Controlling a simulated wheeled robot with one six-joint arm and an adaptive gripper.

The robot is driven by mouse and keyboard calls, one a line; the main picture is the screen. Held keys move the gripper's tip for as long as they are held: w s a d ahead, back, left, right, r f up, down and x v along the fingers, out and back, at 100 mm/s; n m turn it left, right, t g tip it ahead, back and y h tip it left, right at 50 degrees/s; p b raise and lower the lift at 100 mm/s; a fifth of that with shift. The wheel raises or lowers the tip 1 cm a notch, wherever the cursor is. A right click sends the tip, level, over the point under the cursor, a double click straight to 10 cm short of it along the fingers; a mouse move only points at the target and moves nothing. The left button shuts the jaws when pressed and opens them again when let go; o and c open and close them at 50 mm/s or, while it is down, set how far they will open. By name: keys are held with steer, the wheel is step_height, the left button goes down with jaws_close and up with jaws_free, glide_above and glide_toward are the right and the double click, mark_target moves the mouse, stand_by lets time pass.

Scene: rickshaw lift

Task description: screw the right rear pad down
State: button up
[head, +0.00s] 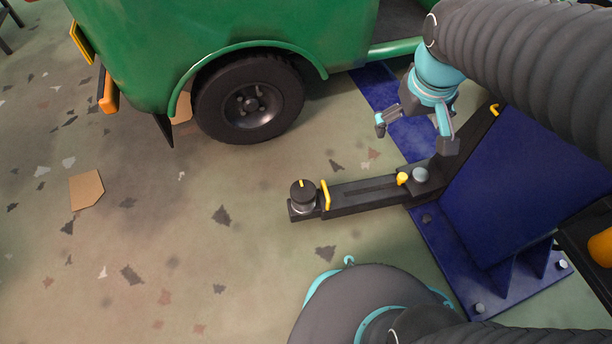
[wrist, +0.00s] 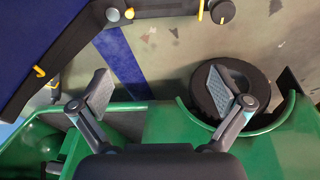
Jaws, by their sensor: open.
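A round black pad (head: 303,195) with a yellow mark on top stands on a short grey threaded stem at the free end of a black lift arm (head: 365,192). A yellow handle (head: 325,195) rises from the arm beside it. The pad also shows at the top of the wrist view (wrist: 222,12). I cannot tell from the marks whether it is the right rear pad. My gripper (head: 414,135) is open and empty, its fingers apart. It hangs above and to the right of the pad, near the vehicle's side, touching neither.
A green vehicle (head: 240,35) with a black wheel (head: 248,98) stands behind the arm. A blue lift post base (head: 450,260) with bolts is at right. The floor left of the pad is clear except for a cardboard piece (head: 87,189).

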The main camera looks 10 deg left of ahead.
steer(key=w+a+f+n+g+p, duration=0.1)
steer(key=w+a+f+n+g, duration=0.15)
steer(key=w+a, duration=0.3)
steer(key=n+g+h+p, duration=0.1)
steer(key=n+h+p, duration=0.2)
steer(key=n, duration=0.2)
glide_above(303, 190)
steer(key=w+d, duration=0.2)
steer(key=w, duration=0.2)
step_height(303, 190, down, 13)
steer(key=s+a+f+n+h, duration=0.1)
steer(key=s+a+f+n, duration=0.15)
steer(key=a+f, duration=0.65)
steer(key=shift+g, duration=0.35)
steer(key=x, duration=0.5)
steer(key=d+x, duration=0.1)
steer(key=x, duration=0.9)
steer(key=shift+w+d, duration=0.15)
steer(key=shift+d, duration=0.35)
steer(key=shift+c, duration=0.3)
steer(key=c, duration=1)
